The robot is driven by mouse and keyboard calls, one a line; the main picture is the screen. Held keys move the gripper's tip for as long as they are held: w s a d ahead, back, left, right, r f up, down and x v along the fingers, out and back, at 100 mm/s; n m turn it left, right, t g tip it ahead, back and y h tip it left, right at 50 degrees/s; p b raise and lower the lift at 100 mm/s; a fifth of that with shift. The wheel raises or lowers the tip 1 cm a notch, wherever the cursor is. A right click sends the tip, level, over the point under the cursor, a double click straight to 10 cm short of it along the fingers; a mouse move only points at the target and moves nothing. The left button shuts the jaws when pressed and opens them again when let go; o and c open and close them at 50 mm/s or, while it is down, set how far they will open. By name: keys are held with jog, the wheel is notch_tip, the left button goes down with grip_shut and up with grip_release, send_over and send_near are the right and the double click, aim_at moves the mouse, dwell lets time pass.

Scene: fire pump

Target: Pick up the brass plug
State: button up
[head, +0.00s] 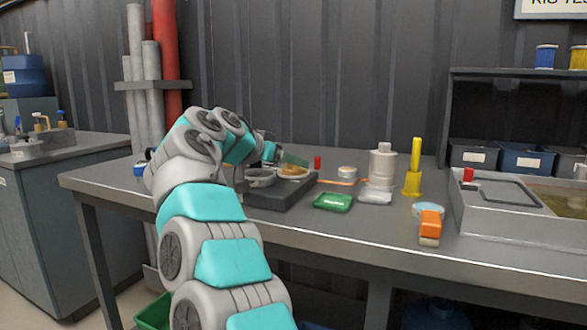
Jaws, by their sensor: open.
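A round brass-coloured piece (292,173), which looks like the brass plug, sits on a dark grey block (285,196) on the workbench. A round grey metal fitting (260,180) is beside it on the left of the same block. My gripper (272,162) is at the end of my teal and white arm, just above and left of the brass piece. It is small and partly hidden by my own arm links. The jaws are open, and I see nothing held between them. I cannot tell whether they touch the brass piece.
To the right on the bench (340,232) are a green tray (333,202), a pale canister (382,168), a yellow stand (413,172) and an orange block (430,226). A red cylinder (317,163) stands behind. A grey-rimmed basin (515,205) is at the far right.

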grip_shut()
dwell(0.6)
